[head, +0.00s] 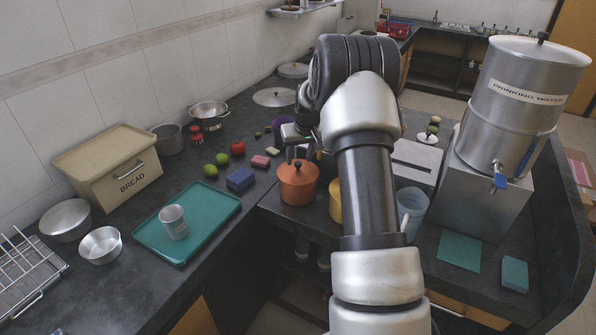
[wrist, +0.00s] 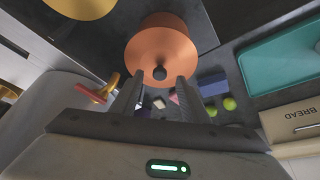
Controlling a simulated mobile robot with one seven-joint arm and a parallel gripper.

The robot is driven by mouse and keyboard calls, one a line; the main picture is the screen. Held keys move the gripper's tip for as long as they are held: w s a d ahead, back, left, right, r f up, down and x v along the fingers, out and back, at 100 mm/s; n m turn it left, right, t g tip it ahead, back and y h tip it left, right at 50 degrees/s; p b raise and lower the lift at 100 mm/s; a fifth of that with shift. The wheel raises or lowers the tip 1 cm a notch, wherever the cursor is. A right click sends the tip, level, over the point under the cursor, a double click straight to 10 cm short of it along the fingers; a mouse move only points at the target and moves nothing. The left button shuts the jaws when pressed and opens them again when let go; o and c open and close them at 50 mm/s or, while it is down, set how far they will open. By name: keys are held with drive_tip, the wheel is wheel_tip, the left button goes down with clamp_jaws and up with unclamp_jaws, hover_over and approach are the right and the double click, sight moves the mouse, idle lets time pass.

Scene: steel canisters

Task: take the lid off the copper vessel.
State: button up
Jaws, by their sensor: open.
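The copper vessel (head: 298,195) stands on the dark counter near the inner corner, with its lid (head: 298,174) on top and a dark round knob (head: 297,163) at the lid's centre. In the wrist view the copper lid (wrist: 160,48) faces the camera, and the dark knob (wrist: 160,73) shows between the tips of my two fingers. My gripper (wrist: 157,84) is open, one finger on each side of the knob, with gaps visible. In the head view my gripper (head: 293,153) is just above and behind the vessel, partly hidden by my arm. Whether the fingers touch the lid is unclear.
A yellow vessel (head: 335,203) stands close right of the copper one, partly behind my arm. A blue block (head: 240,180), sponges and fruit lie to the left. A teal tray (head: 150,240) holds a steel cup (head: 173,222). A large water canister (head: 515,105) stands at right.

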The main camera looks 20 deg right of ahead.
sight(298, 168)
drive_tip(key=shift+x, duration=1.45)
drive_tip(key=shift+r, duration=0.1)
clamp_jaws()
